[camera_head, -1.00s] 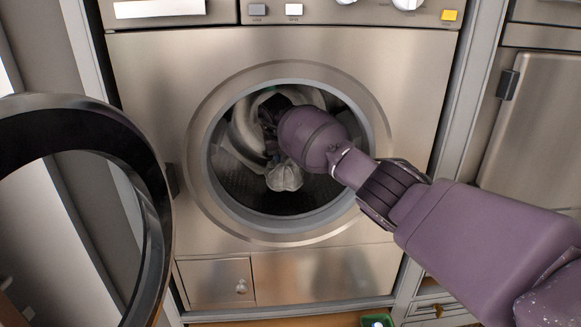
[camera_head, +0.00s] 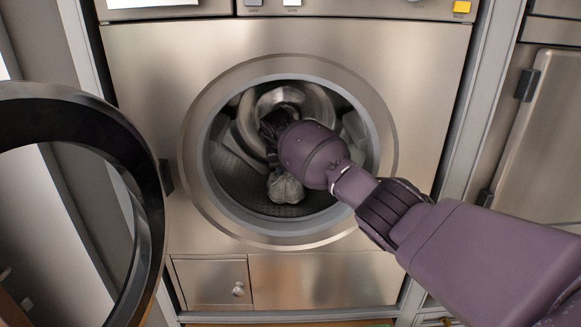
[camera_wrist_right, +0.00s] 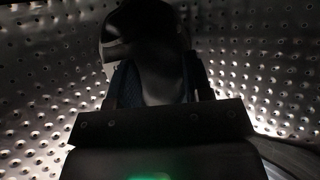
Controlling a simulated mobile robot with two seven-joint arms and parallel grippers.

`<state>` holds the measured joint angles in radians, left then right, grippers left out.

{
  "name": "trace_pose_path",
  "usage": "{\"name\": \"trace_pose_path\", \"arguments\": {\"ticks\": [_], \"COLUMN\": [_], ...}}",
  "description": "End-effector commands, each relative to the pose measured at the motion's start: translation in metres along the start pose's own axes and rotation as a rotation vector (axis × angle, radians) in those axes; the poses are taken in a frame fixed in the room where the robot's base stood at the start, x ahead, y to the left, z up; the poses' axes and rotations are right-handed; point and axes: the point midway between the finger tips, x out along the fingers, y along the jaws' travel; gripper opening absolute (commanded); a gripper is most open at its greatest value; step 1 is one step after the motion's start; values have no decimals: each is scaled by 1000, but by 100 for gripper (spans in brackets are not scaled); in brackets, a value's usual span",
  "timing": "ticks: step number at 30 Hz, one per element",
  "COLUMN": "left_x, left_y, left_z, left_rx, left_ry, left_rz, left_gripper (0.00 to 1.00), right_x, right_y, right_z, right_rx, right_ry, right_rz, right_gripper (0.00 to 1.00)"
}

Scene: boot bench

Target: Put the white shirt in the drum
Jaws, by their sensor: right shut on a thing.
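My right gripper (camera_head: 273,124) is inside the drum (camera_head: 238,184) of the front-loading washer, reaching in through the round opening. A pale grey-white cloth, apparently the white shirt (camera_head: 286,188), hangs bunched below my right wrist in the drum. In the right wrist view, my right gripper (camera_wrist_right: 160,84) is shut on cloth, which looks dark in the shade between and beyond the fingers. The perforated drum wall (camera_wrist_right: 50,75) surrounds it there. The gripper's tips are mostly hidden by shadow and my wrist in the head view. My left gripper is not in view.
The round washer door (camera_head: 146,205) stands open at the left. A small hatch with a knob (camera_head: 238,289) is below. Cabinet fronts (camera_head: 540,140) stand at the right.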

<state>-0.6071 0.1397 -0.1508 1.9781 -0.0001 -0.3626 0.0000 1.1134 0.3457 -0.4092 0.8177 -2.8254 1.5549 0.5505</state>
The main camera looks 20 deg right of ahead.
Motion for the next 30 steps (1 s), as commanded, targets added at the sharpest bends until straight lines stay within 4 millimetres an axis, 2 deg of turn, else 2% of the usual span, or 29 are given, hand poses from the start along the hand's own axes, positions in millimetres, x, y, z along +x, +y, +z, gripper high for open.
{"name": "trace_pose_path", "arguments": {"ticks": [5,6,11,22,30], "left_x": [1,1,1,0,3], "left_y": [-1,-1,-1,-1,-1], "left_z": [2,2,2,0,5], "left_rx": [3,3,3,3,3], "left_ry": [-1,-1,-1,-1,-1], "left_rz": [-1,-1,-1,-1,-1], "left_gripper": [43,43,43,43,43], "right_x": [2,2,2,-4,-40], "right_y": [0,1,0,0,0], "right_z": [-1,-1,-1,1,1], "right_rx": [0,0,0,0,-1], "right_ry": [-1,0,0,-2,-6], "right_rz": [0,1,1,1,1], "right_gripper": [12,49,72,72,72]}}
